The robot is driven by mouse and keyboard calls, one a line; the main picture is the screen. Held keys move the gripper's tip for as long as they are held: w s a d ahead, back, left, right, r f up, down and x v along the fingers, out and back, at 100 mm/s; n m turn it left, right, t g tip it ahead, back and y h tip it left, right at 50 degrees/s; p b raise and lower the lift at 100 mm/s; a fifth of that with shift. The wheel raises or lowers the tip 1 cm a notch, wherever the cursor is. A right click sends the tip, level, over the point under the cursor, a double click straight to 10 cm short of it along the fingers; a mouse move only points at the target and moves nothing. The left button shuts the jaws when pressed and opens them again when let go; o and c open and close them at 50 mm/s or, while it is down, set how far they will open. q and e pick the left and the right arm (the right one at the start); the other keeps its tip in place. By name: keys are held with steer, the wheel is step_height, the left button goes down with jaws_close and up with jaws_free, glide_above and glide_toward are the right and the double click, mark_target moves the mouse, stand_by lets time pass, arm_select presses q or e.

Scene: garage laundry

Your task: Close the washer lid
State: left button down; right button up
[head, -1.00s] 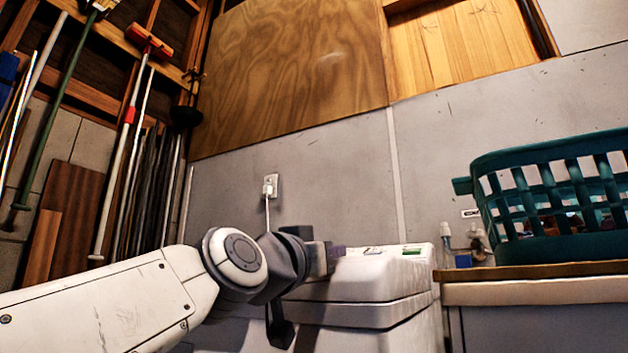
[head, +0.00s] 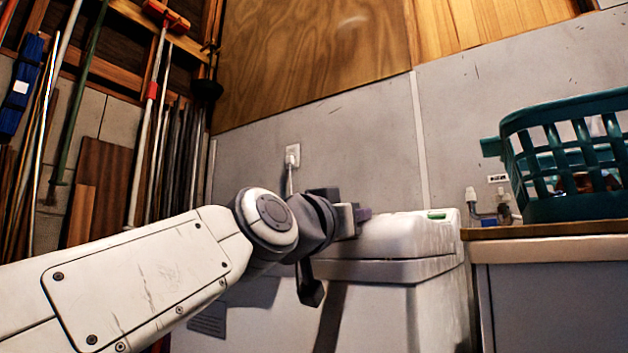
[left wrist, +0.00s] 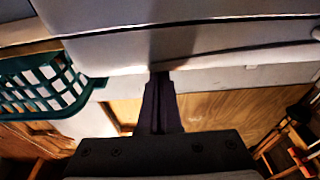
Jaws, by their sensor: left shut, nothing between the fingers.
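The white washer (head: 400,285) stands against the wall in the head view, seen from low at its front. Its rounded white top (head: 405,240) looks level. No raised lid panel shows, and I cannot tell from this low angle exactly how the lid sits. My left gripper (head: 363,214) is at the upper left edge of the washer's top, with its dark purple fingers pointing right. In the left wrist view, the shut, empty fingers (left wrist: 159,95) reach to a pale edge of the washer (left wrist: 200,45). I cannot tell whether they touch it. My right gripper is out of view.
A teal laundry basket (head: 565,150) sits on a counter (head: 560,240) right of the washer. A wall outlet (head: 292,155) with a plug is behind my left arm. Brooms and poles (head: 150,120) lean at the left.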

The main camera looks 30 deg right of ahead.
arm_select(q)
steer(key=r+p, duration=0.1)
steer(key=r, duration=0.2)
steer(key=r+p, duration=0.1)
steer(key=shift+s+a+r+p, duration=0.1)
steer(key=shift+a+r+p, duration=0.05)
steer(key=shift+a+p, duration=0.2)
steer(key=s+a+f+b, duration=0.4)
steer(key=a+f+b, duration=0.1)
steer(key=a+b, duration=0.1)
steer(key=shift+a+f+b, duration=0.3)
steer(key=shift+a+b, duration=0.05)
steer(key=shift+a, duration=0.5)
